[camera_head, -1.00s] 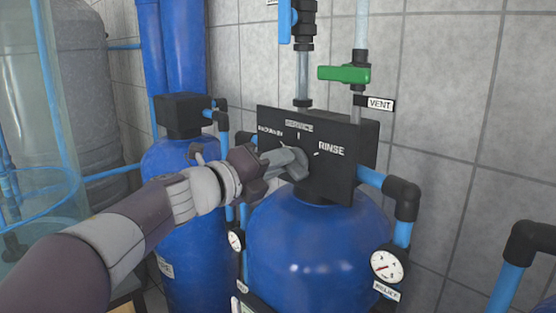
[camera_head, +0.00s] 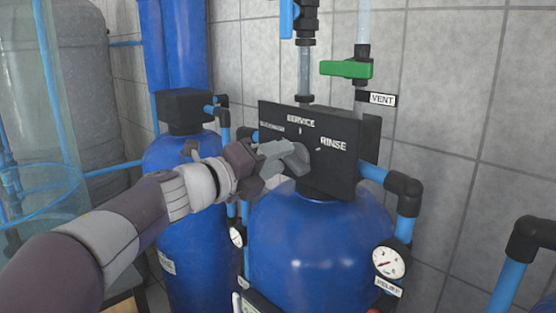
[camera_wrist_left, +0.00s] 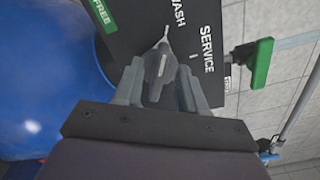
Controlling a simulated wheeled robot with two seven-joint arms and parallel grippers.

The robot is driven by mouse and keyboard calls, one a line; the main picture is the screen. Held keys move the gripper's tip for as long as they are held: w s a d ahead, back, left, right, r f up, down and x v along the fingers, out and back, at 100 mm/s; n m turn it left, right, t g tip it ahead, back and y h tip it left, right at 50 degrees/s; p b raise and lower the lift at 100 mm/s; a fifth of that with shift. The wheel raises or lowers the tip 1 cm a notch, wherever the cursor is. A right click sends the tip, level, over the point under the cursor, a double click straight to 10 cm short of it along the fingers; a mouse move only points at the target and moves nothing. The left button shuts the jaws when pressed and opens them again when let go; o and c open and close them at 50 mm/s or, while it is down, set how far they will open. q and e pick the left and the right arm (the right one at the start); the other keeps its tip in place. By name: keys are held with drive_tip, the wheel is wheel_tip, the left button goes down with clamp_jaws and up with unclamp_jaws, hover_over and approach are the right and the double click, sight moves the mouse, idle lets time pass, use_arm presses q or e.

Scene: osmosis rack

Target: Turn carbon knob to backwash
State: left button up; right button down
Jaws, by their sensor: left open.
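The black valve panel (camera_head: 340,172) on the middle blue tank carries white SERVICE and RINSE labels and a smaller, blurred label on the left. My left gripper (camera_head: 290,157) is at the front of the panel, its grey fingers covering most of the knob in the head view. In the left wrist view the dark grey knob (camera_wrist_left: 158,68) lies between the open fingers of my left gripper (camera_wrist_left: 161,80). Its narrow tip points toward the partly visible "WASH" label, away from SERVICE. Whether the fingers touch the knob is unclear. My right gripper is not in view.
A green VENT valve handle (camera_head: 346,69) is above the panel. Blue pipes with black elbows (camera_head: 404,190) and a pressure gauge (camera_head: 389,261) are at the right. Another blue tank (camera_head: 180,245) stands behind my left arm.

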use_arm(q)
drive_tip(key=b+v, duration=0.3)
drive_tip(key=v, duration=0.9)
drive_tip(key=shift+b, duration=0.4)
